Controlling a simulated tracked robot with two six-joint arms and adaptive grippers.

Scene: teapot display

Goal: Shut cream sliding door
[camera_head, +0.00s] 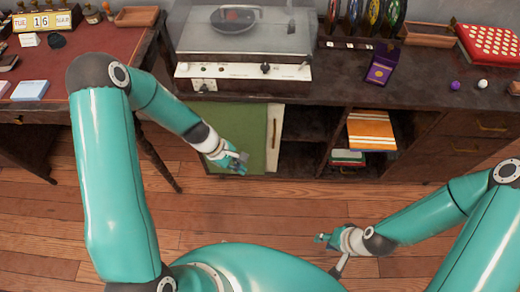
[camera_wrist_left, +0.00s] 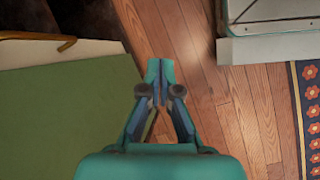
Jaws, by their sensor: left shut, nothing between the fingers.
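The cream sliding door (camera_head: 273,138) shows as a narrow upright strip with a brass handle at the right edge of a green panel (camera_head: 250,119), low in the cabinet. To its right the cabinet is open. In the left wrist view the cream door (camera_wrist_left: 95,48) and its brass handle (camera_wrist_left: 35,37) are at upper left, above the green panel (camera_wrist_left: 70,115). My left gripper (camera_head: 242,157) is in front of the green panel's lower right part, left of the cream strip. In the left wrist view its fingers (camera_wrist_left: 160,72) are shut and empty. My right gripper (camera_head: 322,238) is low over the floor, its jaws too small to read.
The open cabinet holds an orange-striped stack (camera_head: 371,130) and several books (camera_head: 347,157). A turntable (camera_head: 243,45) and a purple box (camera_head: 381,68) stand on the cabinet top. A red-topped desk (camera_head: 90,60) is at left. Wooden floor (camera_head: 260,215) lies clear in front.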

